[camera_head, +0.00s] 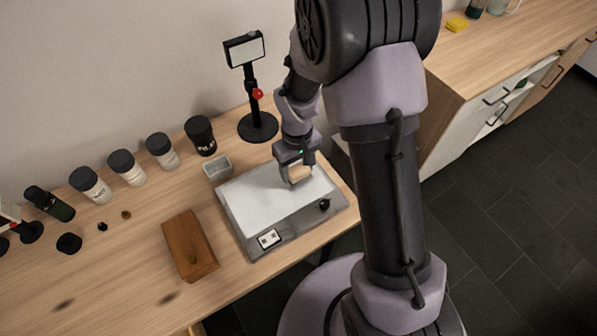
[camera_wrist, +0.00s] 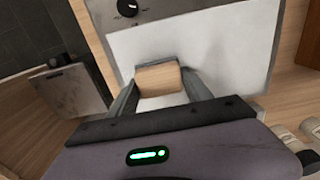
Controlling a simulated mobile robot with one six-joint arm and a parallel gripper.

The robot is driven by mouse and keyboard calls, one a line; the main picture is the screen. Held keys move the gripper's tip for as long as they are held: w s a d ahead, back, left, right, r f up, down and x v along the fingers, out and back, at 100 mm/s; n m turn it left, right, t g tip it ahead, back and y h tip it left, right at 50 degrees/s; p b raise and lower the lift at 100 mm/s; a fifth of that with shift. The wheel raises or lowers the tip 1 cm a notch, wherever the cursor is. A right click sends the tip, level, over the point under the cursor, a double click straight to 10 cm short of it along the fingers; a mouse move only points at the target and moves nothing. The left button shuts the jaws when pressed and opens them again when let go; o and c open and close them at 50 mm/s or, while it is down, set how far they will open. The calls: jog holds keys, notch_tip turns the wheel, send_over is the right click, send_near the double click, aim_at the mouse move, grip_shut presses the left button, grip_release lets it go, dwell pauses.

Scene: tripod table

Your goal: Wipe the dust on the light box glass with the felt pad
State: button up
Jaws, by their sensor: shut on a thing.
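The light box (camera_head: 233,232) lies flat on the wooden table, with a white glass top (camera_head: 262,205), a black knob and a small switch panel on its front side. My gripper (camera_head: 299,175) is over the right back part of the glass. It is shut on a block with a light wooden top (camera_wrist: 158,78), which I take to be the felt pad. The wrist view also shows my gripper (camera_wrist: 160,88) with a finger on each side of the block. No dust can be made out.
A brown wooden block (camera_head: 189,245) lies left of the light box. A small grey tray (camera_head: 217,167) stands behind it. A black stand with a lamp head (camera_head: 257,125) and several dark-lidded jars (camera_head: 126,167) stand along the wall. The table's front left is fairly clear.

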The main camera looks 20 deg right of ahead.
jog(key=shift+s+a+r+p, duration=0.15)
jog(key=shift+r+p, duration=0.15)
jog(key=shift+r, duration=0.3)
jog(key=shift+r+p, duration=0.6)
jog(key=shift+r, duration=0.1)
jog(key=shift+r+p, duration=1.1)
jog(key=shift+r, duration=0.4)
